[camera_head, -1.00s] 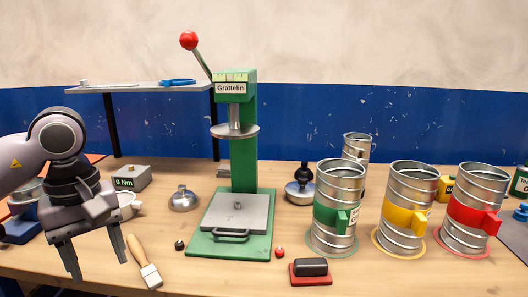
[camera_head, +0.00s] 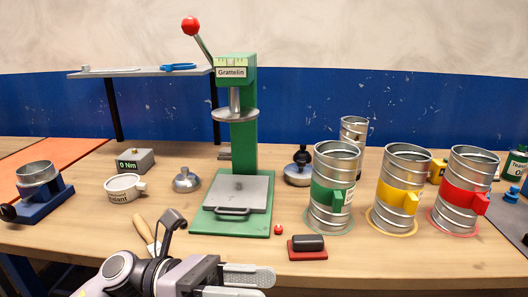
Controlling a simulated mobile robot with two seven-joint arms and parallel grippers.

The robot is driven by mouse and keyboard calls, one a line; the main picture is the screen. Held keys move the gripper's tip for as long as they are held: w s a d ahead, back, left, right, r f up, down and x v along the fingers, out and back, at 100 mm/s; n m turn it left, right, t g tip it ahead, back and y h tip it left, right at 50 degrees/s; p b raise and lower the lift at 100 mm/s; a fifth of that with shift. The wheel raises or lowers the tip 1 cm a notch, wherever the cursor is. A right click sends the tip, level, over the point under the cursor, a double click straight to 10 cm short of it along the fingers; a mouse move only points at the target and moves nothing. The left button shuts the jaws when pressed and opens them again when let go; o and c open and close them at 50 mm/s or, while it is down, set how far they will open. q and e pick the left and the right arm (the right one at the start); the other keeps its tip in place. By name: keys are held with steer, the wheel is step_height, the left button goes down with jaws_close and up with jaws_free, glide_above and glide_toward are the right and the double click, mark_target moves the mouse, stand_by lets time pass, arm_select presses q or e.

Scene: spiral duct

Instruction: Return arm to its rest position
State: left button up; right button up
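My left gripper (camera_head: 246,283) is low in the head view, at the front edge of the bench, with its fingers pointing right. Its fingers look apart, with nothing seen between them; the lower one is partly cut off by the picture's bottom edge. My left arm comes in from the bottom left and covers part of the brush (camera_head: 144,230), whose wooden handle still shows. My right gripper is not in view.
A green press (camera_head: 228,222) stands mid-bench. A red-based block (camera_head: 307,252) lies close to the right of my gripper. Green (camera_head: 333,185), yellow (camera_head: 404,190) and red (camera_head: 468,190) banded cans stand at right. A blue stand (camera_head: 42,204) and a white cup (camera_head: 124,188) are at left.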

arm_select(q)
steer(key=w+a+f+n+t+y, duration=0.3)
steer(key=a+f+n+t+y, duration=0.15)
steer(key=n+t, duration=0.9)
steer(key=w+a+f+n+t+y, duration=0.35)
steer(key=f+n+t, duration=0.35)
steer(key=n, duration=1.2)
steer(key=s+a+f+n+g+y, duration=0.2)
steer(key=s+a+f+n+y, duration=0.1)
steer(key=f, duration=0.4)
steer(key=s+a+f+n+g+y, duration=0.2)
steer(key=s+a+f+n+y, duration=0.1)
steer(key=s+f+n, duration=0.3)
steer(key=s+a+f+n+g+y+p, duration=0.1)
steer(key=s+a+f+n+g+y, duration=0.1)
steer(key=f+n, duration=0.5)
step_height(320, 180, down, 2)
steer(key=s+a+y, duration=0.1)
steer(key=s+a, duration=0.1)
steer(key=s, duration=0.1)
steer(key=shift+a+g, duration=0.15)
steer(key=shift+g, duration=0.2)
steer(key=shift+w+a, duration=0.1)
